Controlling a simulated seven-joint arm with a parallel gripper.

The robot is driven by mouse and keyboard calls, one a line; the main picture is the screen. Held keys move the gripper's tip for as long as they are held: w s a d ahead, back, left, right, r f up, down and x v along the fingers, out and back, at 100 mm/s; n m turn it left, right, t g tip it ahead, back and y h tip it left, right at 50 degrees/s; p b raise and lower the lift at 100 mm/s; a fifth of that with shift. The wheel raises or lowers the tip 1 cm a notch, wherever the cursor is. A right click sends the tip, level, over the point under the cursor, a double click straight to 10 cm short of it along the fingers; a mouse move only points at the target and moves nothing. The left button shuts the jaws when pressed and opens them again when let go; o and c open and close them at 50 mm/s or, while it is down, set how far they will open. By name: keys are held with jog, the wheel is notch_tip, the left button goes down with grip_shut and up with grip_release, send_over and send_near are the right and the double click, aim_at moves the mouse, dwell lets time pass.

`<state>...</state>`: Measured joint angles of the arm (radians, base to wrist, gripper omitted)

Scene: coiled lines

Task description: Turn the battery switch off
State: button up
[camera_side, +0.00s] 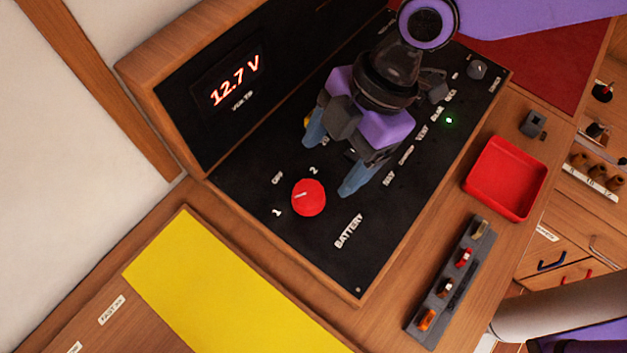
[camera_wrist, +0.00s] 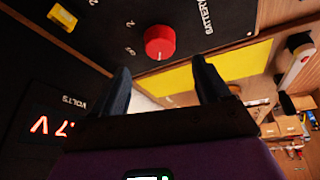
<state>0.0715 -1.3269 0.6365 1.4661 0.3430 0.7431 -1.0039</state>
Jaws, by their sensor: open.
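The battery switch is a round red knob (camera_side: 308,197) on the black panel, with the word BATTERY and the marks OFF, 1 and 2 around it. A short white line on its top points left in the side view, roughly between OFF and 1; I cannot tell its exact setting. The red knob (camera_wrist: 160,42) also shows in the wrist view, beyond and between my fingertips. My gripper (camera_side: 335,155) is open with blue-grey fingers, up and right of the knob, apart from it. In the wrist view my gripper (camera_wrist: 163,75) holds nothing.
A lit display (camera_side: 236,84) reads 12.7 V on the panel's upright face. A yellow switch (camera_wrist: 62,18) is on the panel. A yellow mat (camera_side: 225,285) lies below left. A red tray (camera_side: 506,178) and a fuse strip (camera_side: 452,282) lie right of the panel.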

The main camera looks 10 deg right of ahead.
aim_at(311, 192)
jog(key=x, duration=0.7)
jog(key=shift+s+a+f, duration=0.1)
jog(key=shift+a+f, duration=0.05)
jog(key=shift+f, duration=0.25)
jog(key=c, duration=1)
